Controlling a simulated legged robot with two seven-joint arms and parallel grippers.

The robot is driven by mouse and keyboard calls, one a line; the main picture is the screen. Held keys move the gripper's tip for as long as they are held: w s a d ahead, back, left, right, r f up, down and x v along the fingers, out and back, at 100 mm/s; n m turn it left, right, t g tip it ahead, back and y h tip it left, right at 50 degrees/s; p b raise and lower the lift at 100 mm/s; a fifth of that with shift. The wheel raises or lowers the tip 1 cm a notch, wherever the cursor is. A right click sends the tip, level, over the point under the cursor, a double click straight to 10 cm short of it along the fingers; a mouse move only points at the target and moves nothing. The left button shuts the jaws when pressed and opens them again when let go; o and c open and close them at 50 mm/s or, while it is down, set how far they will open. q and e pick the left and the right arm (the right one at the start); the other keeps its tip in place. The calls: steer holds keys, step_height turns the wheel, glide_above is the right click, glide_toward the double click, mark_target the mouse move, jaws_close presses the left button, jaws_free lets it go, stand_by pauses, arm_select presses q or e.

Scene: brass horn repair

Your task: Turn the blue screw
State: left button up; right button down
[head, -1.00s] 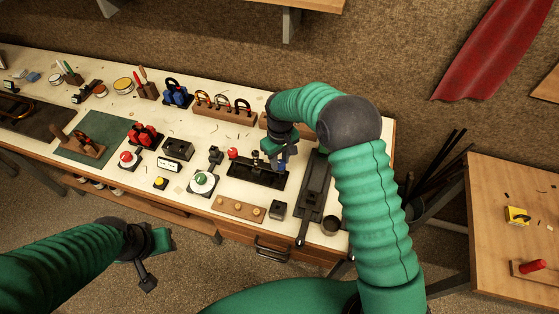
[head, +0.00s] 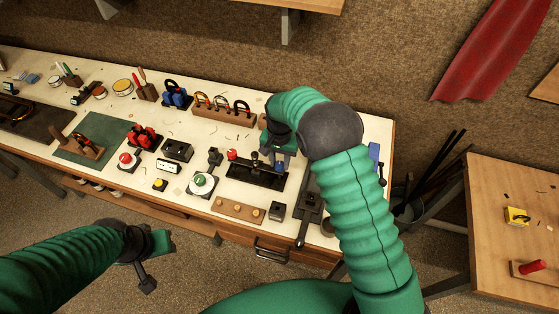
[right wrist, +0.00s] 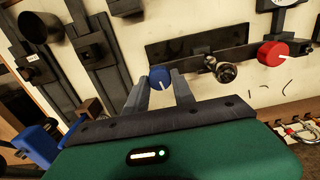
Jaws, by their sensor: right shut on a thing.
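The blue screw (right wrist: 158,78) has a round blue head with a white mark line. In the right wrist view it sits between the two fingertips of my right gripper (right wrist: 160,84), which is shut on it. In the head view my right gripper (head: 281,160) is over the right end of the black fixture (head: 250,174), and the screw is mostly hidden. The fixture carries a bar with a red knob (right wrist: 272,53) at its other end and a dark round knob (right wrist: 226,71) between. My left gripper (head: 150,262) hangs in front of the bench, away from the fixture; its jaw opening is unclear.
The bench (head: 220,170) is crowded. A green button (head: 201,184) stands left of the fixture, a wooden strip with round pegs (head: 238,210) in front, and a long dark tool (head: 308,205) right. A blue clamp (head: 374,151) is at the bench's right end.

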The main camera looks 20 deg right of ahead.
mark_target(279, 164)
steer(key=m, duration=0.4)
steer(key=shift+s+f+m+p, duration=0.1)
steer(key=shift+s+m+p, duration=0.05)
steer(key=shift+m+p, duration=0.2)
steer(key=m+p, duration=0.1)
steer(key=m, duration=0.4)
steer(key=shift+a, duration=0.1)
steer(key=shift+m, duration=0.25)
steer(key=c, duration=1.4)
jaws_free()
steer(key=o, duration=0.3)
steer(key=shift+o, duration=0.2)
step_height(279, 164, up, 17)
steer(key=b, duration=0.2)
steer(key=shift+w+f+b, duration=0.15)
steer(key=shift+w+b, duration=0.1)
steer(key=shift+b, duration=0.1)
